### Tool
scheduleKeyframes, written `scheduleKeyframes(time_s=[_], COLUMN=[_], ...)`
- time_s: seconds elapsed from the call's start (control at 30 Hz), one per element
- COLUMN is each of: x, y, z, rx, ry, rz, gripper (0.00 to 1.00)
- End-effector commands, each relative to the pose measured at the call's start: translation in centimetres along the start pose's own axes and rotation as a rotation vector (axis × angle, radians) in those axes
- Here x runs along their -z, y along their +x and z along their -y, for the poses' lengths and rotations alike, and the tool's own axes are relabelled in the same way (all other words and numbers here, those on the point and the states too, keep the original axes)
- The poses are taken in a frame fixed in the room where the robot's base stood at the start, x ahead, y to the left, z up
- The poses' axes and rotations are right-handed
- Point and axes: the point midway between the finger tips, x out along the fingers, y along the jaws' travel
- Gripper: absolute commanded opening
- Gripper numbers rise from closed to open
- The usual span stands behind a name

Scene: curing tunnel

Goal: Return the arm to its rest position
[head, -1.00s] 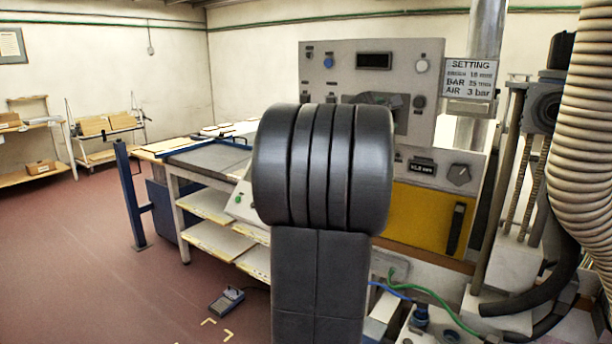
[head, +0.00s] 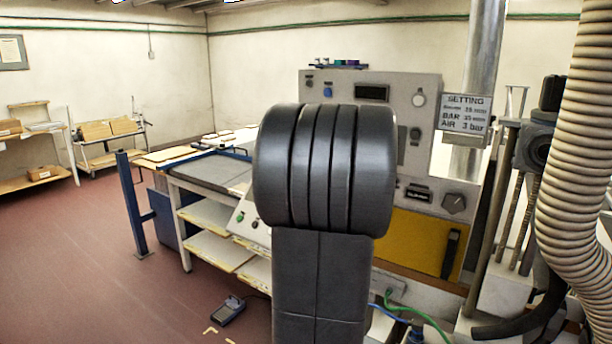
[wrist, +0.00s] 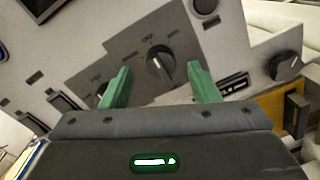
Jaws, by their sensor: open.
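My gripper (wrist: 160,88) shows in the wrist view with two green fingers spread apart and nothing between them. It faces a grey control panel with a black rotary knob (wrist: 160,62), which appears between and beyond the fingertips. I cannot tell the exact gap to the panel, but no contact shows. In the head view my dark arm link stands upright in the middle and hides my gripper and part of the panel (head: 420,130).
A yellow door (head: 415,240) is below the panel. A setting sign (head: 466,113) and a ribbed hose (head: 575,130) are at the right. A bench with shelves (head: 215,215) stands left of my arm. Open floor is at left.

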Motion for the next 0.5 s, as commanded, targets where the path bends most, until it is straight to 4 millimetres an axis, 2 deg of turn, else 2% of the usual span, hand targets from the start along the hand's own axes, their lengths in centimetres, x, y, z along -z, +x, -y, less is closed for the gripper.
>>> scheduleKeyframes(time_s=[0.03, 0.2, 0.3, 0.5], x=[0.2, 0.2, 0.1, 0.1], y=[-1.1, -3.7, -4.9, -6.0], z=[0.1, 0.0, 0.0, 0.0], rx=[-0.002, -0.002, -0.002, 0.0], ry=[0.003, 0.003, 0.004, 0.003], rz=[0.001, 0.001, 0.001, 0.001], gripper=[0.55, 0.55, 0.55, 0.55])
